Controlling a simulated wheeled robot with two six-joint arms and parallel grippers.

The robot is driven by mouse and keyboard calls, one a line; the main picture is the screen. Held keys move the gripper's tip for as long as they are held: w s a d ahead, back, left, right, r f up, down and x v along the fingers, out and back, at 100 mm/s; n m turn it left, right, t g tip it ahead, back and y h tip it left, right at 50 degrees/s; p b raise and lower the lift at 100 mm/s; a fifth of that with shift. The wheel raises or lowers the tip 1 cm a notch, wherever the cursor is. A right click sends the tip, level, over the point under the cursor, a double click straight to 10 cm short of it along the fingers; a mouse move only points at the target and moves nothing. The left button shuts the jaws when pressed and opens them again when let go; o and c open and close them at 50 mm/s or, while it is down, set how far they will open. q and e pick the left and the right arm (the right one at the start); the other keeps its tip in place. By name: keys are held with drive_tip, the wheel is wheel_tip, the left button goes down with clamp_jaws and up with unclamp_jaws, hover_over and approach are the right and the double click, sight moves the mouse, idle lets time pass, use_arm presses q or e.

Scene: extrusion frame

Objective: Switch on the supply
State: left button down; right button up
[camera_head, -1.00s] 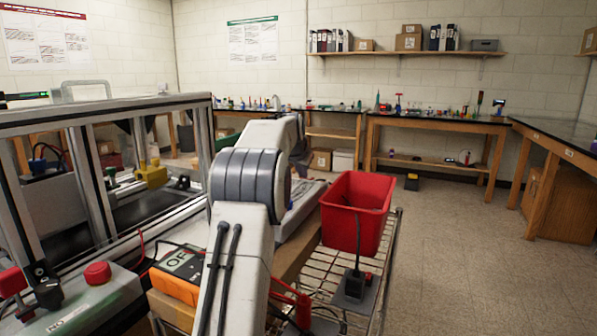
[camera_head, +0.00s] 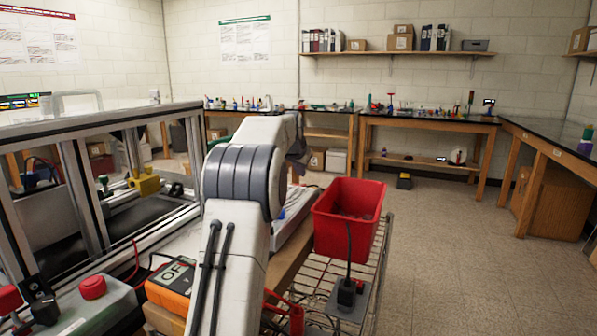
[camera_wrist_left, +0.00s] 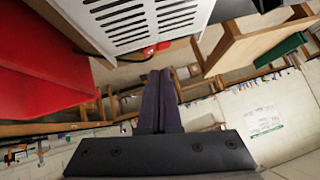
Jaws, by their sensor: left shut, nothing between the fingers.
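A white box with slotted vents (camera_wrist_left: 140,18) fills the top middle of the left wrist view, with small red and black parts at its lower edge. It may be the supply; no switch can be made out on it. My left gripper (camera_wrist_left: 160,78) is shut and empty, its dark fingers together just below the box in that picture; I cannot tell whether they touch it. In the head view my left arm covers the middle, and its fingers cannot be made out. A pale box (camera_head: 294,222) shows partly behind the arm. My right gripper is not in view.
A red bin (camera_head: 345,238) stands on a wire rack (camera_head: 383,245), with a black plug (camera_head: 347,293) in front. An orange meter reading OFF (camera_head: 168,290) and a grey box with a red button (camera_head: 93,287) lie left, beside the extrusion frame (camera_head: 95,190). Open floor lies right.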

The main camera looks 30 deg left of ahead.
use_arm(q)
wheel_tip(320, 180, up, 3)
drive_tip(key=shift+d+f+p, duration=0.15)
drive_tip(key=shift+f+p, duration=0.05)
drive_tip(key=shift+p, duration=0.5)
drive_tip(key=shift+s+d+r+b, duration=0.1)
drive_tip(key=shift+s+r+b, duration=0.1)
drive_tip(key=shift+s+b, duration=0.2)
drive_tip(key=shift+s+d+r+b, duration=0.15)
drive_tip(key=shift+s+b, duration=0.1)
drive_tip(key=shift+s, duration=0.2)
drive_tip(key=v, duration=0.7)
drive_tip(key=shift+s+a+r, duration=0.15)
drive_tip(key=shift+s+a, duration=0.15)
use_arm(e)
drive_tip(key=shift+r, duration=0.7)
use_arm(q)
drive_tip(key=shift+d, duration=0.1)
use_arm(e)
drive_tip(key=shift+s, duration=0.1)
